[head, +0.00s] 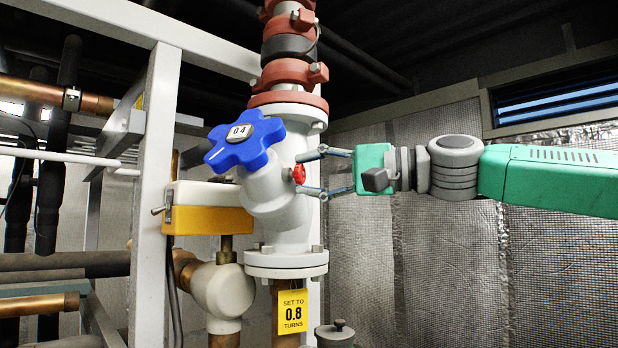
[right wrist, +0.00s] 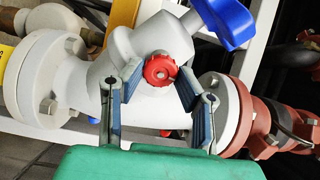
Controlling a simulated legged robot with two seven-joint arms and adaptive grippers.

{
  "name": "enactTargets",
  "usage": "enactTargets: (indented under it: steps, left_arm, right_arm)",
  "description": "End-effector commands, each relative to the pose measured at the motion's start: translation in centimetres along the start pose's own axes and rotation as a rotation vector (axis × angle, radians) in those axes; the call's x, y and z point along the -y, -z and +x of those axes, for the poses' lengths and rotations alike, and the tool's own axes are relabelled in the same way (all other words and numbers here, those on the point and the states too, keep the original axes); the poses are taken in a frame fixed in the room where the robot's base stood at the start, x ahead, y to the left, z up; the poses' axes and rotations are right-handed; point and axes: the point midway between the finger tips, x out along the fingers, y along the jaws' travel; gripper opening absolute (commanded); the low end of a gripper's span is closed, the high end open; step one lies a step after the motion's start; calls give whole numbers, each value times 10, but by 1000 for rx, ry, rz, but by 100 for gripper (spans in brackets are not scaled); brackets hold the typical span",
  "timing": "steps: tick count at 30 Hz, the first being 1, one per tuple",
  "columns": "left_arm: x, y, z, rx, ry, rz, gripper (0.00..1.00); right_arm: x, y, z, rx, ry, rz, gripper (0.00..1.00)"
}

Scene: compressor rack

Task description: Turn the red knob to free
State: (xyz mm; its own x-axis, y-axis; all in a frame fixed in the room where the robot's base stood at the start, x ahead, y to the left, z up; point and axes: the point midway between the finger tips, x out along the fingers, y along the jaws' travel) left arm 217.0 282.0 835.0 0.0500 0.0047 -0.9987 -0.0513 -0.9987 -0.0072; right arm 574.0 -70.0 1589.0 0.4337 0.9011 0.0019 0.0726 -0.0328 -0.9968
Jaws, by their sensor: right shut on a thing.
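The small red knob (head: 299,174) sits on the right side of the white valve body (head: 284,205). It also shows as a round, scalloped red knob in the right wrist view (right wrist: 160,69). My right gripper (head: 304,174) comes in from the right, with one finger above and one below the knob. In the right wrist view my right gripper (right wrist: 158,78) has its blue-padded fingertips on either side of the red knob, shut on it. The knob's face is visible between the fingertips. My left gripper is not in view.
A blue handwheel (head: 245,142) with a display reading 0.4 is on the valve's left. A yellow tag (head: 292,311) reads "SET TO 0.8 TURNS". A yellow-and-white box (head: 207,208) and a grey frame post (head: 153,200) stand left. Red pipe fittings (head: 287,73) rise above.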

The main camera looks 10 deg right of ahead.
Motion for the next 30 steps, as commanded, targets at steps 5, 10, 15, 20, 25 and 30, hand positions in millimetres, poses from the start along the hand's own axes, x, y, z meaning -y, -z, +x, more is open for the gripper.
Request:
enactTargets:
  steps: [5, 10, 15, 20, 25, 30]
  left_arm:
    - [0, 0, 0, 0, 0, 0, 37]
    - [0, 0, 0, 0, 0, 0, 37]
    - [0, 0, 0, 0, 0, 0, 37]
    - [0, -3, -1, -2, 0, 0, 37]
    - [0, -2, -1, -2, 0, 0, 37]
    - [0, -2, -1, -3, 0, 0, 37]
  right_arm:
    - [-7, -1, 2, 7, -12, 3, 1]
    - [-7, -1, 2, 6, -11, 4, 50]
    - [-4, -1, 1, 4, -7, 3, 50]
    - [-2, -1, -3, 2, -4, 2, 50]
    - [-2, 0, -28, 1, -3, 1, 50]
    - [-3, 1, -65, 2, -3, 2, 50]
